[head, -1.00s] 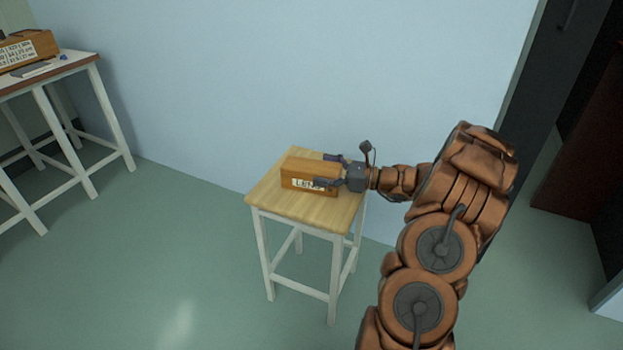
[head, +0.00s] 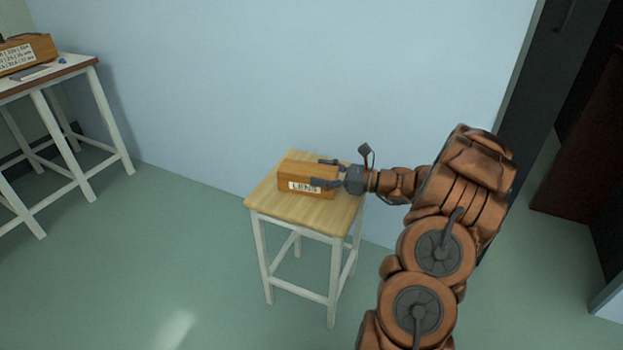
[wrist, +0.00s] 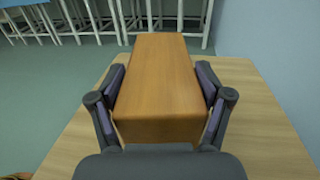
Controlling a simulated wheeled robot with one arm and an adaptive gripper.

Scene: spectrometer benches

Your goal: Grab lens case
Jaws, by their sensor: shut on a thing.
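The lens case (head: 303,174) is a long orange-brown wooden box with a white "LENS" label on its front side. It is at the stool's top, and I cannot tell whether it rests on it or is slightly raised. My gripper (head: 328,172) reaches in from the right and is shut on the right end of the case, one finger on each long side. In the wrist view the case (wrist: 160,80) lies lengthwise between the fingers of my gripper (wrist: 161,82), its far end pointing away. The case's underside is hidden.
The stool (head: 270,208) has a pale wooden top and white legs, against a light blue wall (head: 300,80). At the left a white-legged table (head: 85,72) holds another labelled wooden box (head: 28,54). Open green floor (head: 130,260) lies between them.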

